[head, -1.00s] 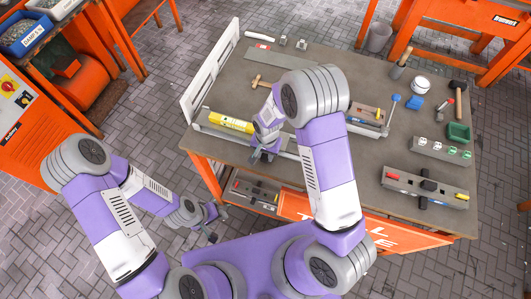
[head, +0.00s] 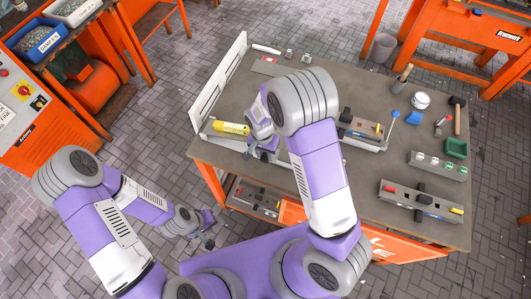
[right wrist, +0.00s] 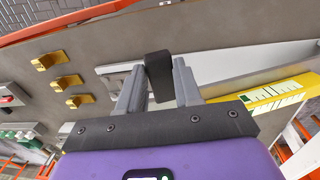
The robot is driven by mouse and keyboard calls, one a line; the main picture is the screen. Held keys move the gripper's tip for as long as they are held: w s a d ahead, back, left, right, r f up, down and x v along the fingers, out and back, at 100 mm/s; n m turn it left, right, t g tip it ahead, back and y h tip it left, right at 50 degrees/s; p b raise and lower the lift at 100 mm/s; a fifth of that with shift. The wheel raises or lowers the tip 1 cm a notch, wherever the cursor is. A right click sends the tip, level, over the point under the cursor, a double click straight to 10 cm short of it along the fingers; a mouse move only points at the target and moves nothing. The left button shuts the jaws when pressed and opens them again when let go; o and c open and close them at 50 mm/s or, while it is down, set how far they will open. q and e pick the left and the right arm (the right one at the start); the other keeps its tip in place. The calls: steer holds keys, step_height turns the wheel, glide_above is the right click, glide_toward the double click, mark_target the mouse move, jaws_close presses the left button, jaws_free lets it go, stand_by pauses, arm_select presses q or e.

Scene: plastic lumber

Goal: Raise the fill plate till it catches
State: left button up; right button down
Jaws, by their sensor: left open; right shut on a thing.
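My right gripper (head: 262,152) is at the near left part of the workbench, beside a yellow bar (head: 230,128). In the right wrist view its fingers (right wrist: 160,88) are shut on a black handle (right wrist: 158,66). A pale flat strip (right wrist: 245,62) runs to the right from behind the fingers, and the yellow bar (right wrist: 280,98) lies beside it. I cannot tell which part is the fill plate or whether the handle belongs to it. My left gripper (head: 207,240) is open and empty, low over the floor in front of the bench.
The workbench (head: 355,205) also carries a grey block with black knobs (head: 400,199), a green tray (head: 456,148) and a white pot (head: 420,100). A white upright panel (head: 217,85) edges the bench's left side. Brass-coloured pieces (right wrist: 68,82) show in the right wrist view.

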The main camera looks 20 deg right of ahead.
steer(key=c, duration=1)
jaws_free()
steer(key=shift+w+a+r, duration=0.2)
steer(key=shift+w+a, duration=0.1)
steer(key=shift+a, duration=0.05)
steer(key=shift+o, duration=1)
steer(key=shift+f, duration=0.1)
steer(key=shift+s, duration=0.1)
steer(key=shift+d+r, duration=0.1)
steer(key=shift+r, duration=0.15)
steer(key=r, duration=0.7)
steer(key=shift+w+a, duration=0.2)
steer(key=shift+a, duration=0.1)
